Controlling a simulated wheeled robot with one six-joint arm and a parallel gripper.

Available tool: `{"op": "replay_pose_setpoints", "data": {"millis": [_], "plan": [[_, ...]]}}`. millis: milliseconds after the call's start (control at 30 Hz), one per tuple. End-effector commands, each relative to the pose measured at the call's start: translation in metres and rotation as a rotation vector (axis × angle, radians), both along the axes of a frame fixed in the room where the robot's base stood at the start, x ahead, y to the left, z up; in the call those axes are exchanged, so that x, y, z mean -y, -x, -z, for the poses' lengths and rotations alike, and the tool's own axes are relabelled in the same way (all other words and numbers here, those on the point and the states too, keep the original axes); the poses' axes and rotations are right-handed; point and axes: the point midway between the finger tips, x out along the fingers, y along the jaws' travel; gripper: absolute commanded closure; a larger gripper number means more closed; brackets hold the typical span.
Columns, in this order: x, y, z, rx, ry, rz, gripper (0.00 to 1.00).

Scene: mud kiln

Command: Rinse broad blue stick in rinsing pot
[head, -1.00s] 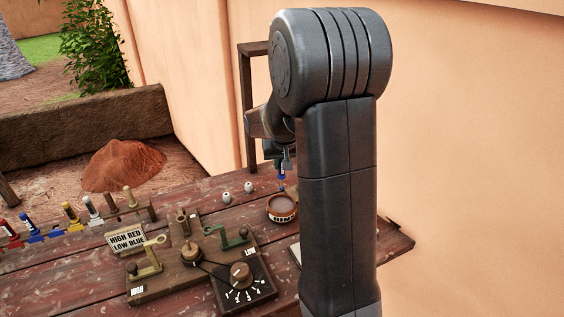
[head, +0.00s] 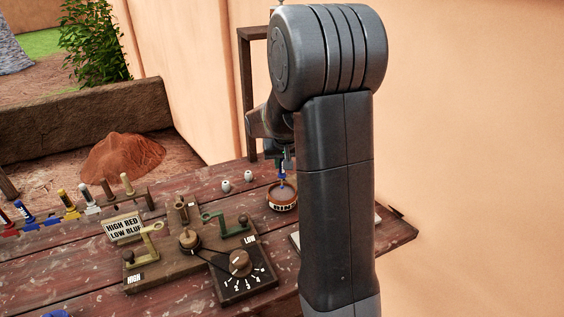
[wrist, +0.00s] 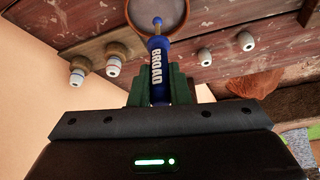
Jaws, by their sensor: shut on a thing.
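My gripper (wrist: 156,90) is shut on the broad blue stick (wrist: 158,65), whose handle reads BROAD. In the head view the stick (head: 283,168) hangs roughly upright, with its thin tip down at the mouth of the rinsing pot (head: 282,206). The pot is a round brown bowl with a pale label, partly readable as RIN. In the wrist view the tip overlaps the pot's inside; I cannot tell how deep it is or whether it touches. My gripper (head: 280,153) is partly hidden behind my arm in the head view.
Two small pale pots (head: 225,186) stand left of the rinsing pot. A lever board (head: 158,275) with a dial (head: 240,264) and a sign (head: 124,228) lies nearer. Coloured sticks (head: 70,203) stand at the left. A wooden post (head: 246,95) and clay wall stand behind.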

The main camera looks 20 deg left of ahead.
Motion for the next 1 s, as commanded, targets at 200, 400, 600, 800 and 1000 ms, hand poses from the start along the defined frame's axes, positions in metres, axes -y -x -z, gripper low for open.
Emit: {"op": "replay_pose_setpoints", "data": {"millis": [200, 400, 600, 800, 1000], "plan": [[0.000, 0.000, 0.000, 0.000, 0.000, 0.000, 1.00], [0.000, 0.000, 0.000, 0.000, 0.000, 0.000, 1.00], [0.000, 0.000, 0.002, 0.000, 0.000, 0.000, 1.00], [0.000, 0.000, 0.010, -0.001, 0.001, 0.000, 1.00], [0.000, 0.000, 0.018, -0.001, 0.001, 0.000, 1.00]]}}
